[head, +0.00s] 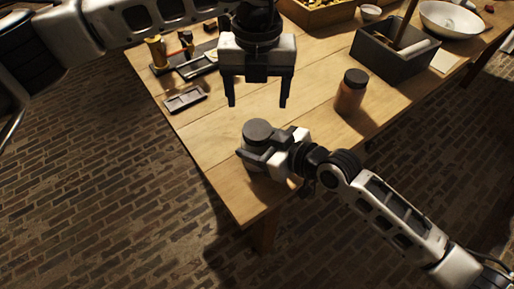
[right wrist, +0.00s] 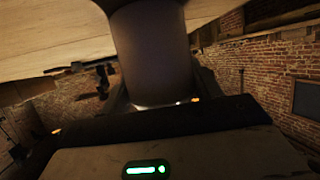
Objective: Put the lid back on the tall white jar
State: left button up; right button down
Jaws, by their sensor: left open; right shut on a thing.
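My right gripper (head: 258,154) is shut around a cylindrical jar near the table's front corner. In the head view a dark grey round lid (head: 257,130) tops it, and the gripper hides most of its body. In the right wrist view the jar's smooth body (right wrist: 152,55) stands between the fingers; it is in shadow, so I cannot be sure that it is white. My left gripper (head: 257,102) is open and empty, fingers pointing down, a little behind the lid in the picture and apart from it.
A brown jar with a dark lid (head: 350,94) stands on the wooden table (head: 215,150) to the right. Behind it are a grey box (head: 388,62) and a white bowl (head: 450,18). Small dark trays (head: 185,99) and a brass item (head: 157,52) lie at the left edge.

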aim_at(257, 129)
pick_arm(q)
jog(key=n, duration=0.3)
jog(key=shift+f, duration=0.1)
jog(key=shift+f, duration=3.9)
jog(key=c, duration=1)
jog(key=o, duration=1.1)
jog(key=shift+c, duration=0.2)
jog(key=shift+r, duration=0.1)
jog(key=shift+r, duration=2.2)
